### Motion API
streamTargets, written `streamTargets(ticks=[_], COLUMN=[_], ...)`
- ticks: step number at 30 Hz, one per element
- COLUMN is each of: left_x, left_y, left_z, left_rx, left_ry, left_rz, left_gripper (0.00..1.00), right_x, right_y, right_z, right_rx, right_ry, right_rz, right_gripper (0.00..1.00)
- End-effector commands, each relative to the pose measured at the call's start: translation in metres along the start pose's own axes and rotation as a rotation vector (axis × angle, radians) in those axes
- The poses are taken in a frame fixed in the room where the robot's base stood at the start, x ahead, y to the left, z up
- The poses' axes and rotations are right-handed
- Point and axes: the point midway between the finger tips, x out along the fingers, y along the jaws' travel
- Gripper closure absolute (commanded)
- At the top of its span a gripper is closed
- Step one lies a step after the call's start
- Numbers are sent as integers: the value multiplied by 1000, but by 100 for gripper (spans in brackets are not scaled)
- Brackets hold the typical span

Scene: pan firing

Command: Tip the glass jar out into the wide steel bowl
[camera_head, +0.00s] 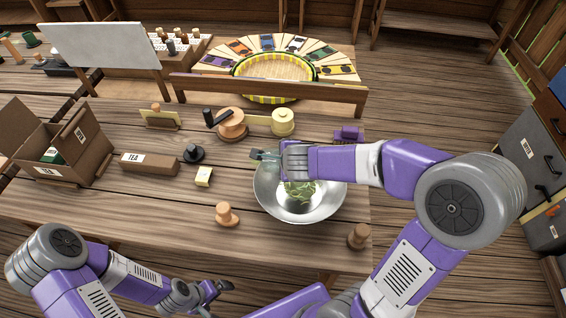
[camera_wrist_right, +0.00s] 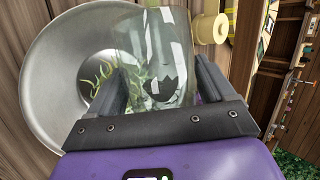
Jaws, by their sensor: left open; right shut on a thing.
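The wide steel bowl (camera_head: 328,203) stands on the wooden table in front of me, with green leaves (camera_head: 299,190) lying in it. My right gripper (camera_head: 272,156) is over the bowl's far left rim. It is shut on the clear glass jar (camera_wrist_right: 155,45), which sits between its fingers in the right wrist view. In the head view the jar is mostly hidden by the gripper, and its exact tilt is hard to tell. The bowl (camera_wrist_right: 50,70) and leaves show beside and behind the jar in the wrist view. My left gripper (camera_head: 214,289) is open and empty, low near the table's front edge.
Another peg (camera_head: 359,236) stands front right. A purple brush-like object (camera_head: 347,134) lies behind. The left front tabletop is clear.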

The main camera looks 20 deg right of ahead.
Motion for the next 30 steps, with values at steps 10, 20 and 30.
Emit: streamTargets(ticks=[10, 20, 30], left_x=[33, 60, 72], left_y=[-12, -22, -27], left_z=[-1, -3, -3], left_rx=[0, 0, 0], left_ry=[0, 0, 0], left_rz=[0, 0, 0], left_gripper=[0, 0, 0], right_x=[6, -2, -8], right_y=[6, 4, 0], right_z=[-9, -18, -21], right_rx=[135, 279, 347], right_ry=[-174, -366, -458], right_rz=[-58, -118, -145], right_gripper=[59, 59, 59])
